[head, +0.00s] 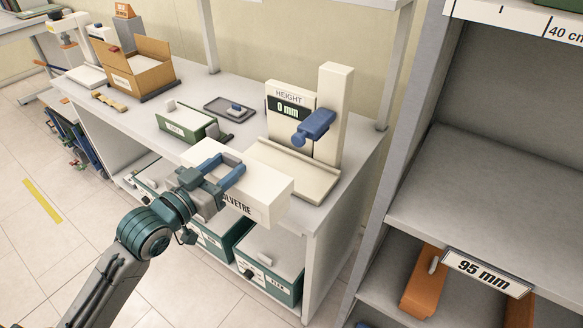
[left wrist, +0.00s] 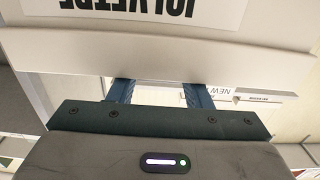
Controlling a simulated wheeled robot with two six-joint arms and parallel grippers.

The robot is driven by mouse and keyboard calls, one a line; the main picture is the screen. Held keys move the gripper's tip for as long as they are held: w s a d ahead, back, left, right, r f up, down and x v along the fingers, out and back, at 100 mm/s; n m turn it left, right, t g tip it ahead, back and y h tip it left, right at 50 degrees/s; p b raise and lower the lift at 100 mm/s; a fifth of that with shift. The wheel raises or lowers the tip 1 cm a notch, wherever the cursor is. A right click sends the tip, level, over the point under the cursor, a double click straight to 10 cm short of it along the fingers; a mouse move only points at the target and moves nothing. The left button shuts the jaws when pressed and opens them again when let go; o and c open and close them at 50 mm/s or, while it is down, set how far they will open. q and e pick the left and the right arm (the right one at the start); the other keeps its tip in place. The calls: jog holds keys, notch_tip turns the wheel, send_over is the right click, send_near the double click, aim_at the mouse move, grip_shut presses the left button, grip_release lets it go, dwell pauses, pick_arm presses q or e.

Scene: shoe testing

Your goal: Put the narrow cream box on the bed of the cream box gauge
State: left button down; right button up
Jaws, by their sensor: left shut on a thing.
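The narrow cream box (head: 262,185) is long and pale, with dark lettering on its front side. My left gripper (head: 222,172) is shut on it near its left part and holds it in front of the bench edge. In the left wrist view the cream box (left wrist: 120,50) fills the top and the left gripper (left wrist: 158,92) reaches to it. The cream box gauge (head: 333,110) stands behind the box, with a blue measuring head and a display reading 0 mm. Its bed (head: 310,178) looks bare where it shows; its front part is hidden by the box. My right gripper is not in view.
A green and white box (head: 187,122) and a dark tray (head: 230,109) stand on the bench left of the gauge. An open brown carton (head: 140,70) is farther left. A grey shelf (head: 480,190) marked 95 mm rises at the right.

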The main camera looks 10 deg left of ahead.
aim_at(247, 158)
pick_arm(q)
jog(key=shift+s+d+f, duration=0.2)
jog(key=shift+d+f, duration=0.05)
jog(key=shift+f, duration=0.1)
jog(key=shift+w+d, duration=0.1)
jog(key=shift+w, duration=0.05)
jog(key=x, duration=0.6)
jog(key=shift+w+r, duration=0.15)
jog(key=w+d+f, duration=0.2)
jog(key=w, duration=0.3)
jog(key=w+d+f+p, duration=0.1)
jog(key=w, duration=0.4)
jog(key=shift+w+d+f+p, duration=0.25)
jog(key=shift+d+f+p, duration=0.05)
jog(key=shift+d+f, duration=0.1)
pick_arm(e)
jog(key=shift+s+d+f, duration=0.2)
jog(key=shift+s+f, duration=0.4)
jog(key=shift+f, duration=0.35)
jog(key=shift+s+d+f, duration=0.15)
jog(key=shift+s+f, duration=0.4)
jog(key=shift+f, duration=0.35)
pick_arm(q)
jog(key=shift+f, duration=0.1)
